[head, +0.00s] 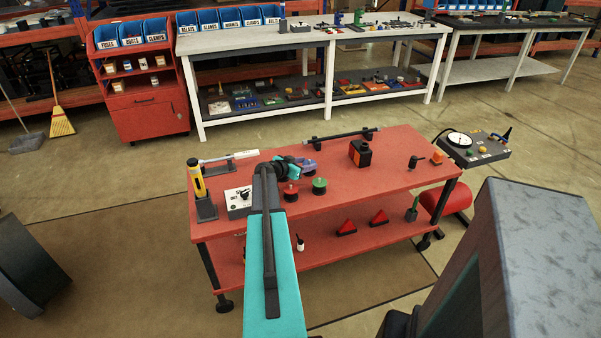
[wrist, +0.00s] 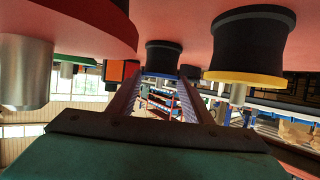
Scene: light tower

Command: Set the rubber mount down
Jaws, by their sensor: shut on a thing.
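The rubber mount (wrist: 163,58) is a short black cylinder with a blue plate. In the wrist view, which looks upside down, it sits between the tips of my gripper (wrist: 160,78). My gripper is shut on it. In the head view a blue-purple piece (head: 310,166), likely this mount, shows at the end of my arm over the red cart top (head: 350,185). My arm partly covers that spot. I cannot tell whether the mount touches the cart top.
Close by are a red-topped piece (head: 291,190), a green-topped piece (head: 319,185) and a black mount with a yellow plate (wrist: 248,48). A white switch box (head: 238,202) stands left, an orange-black block (head: 361,153) right. Cart top is clear toward the front right.

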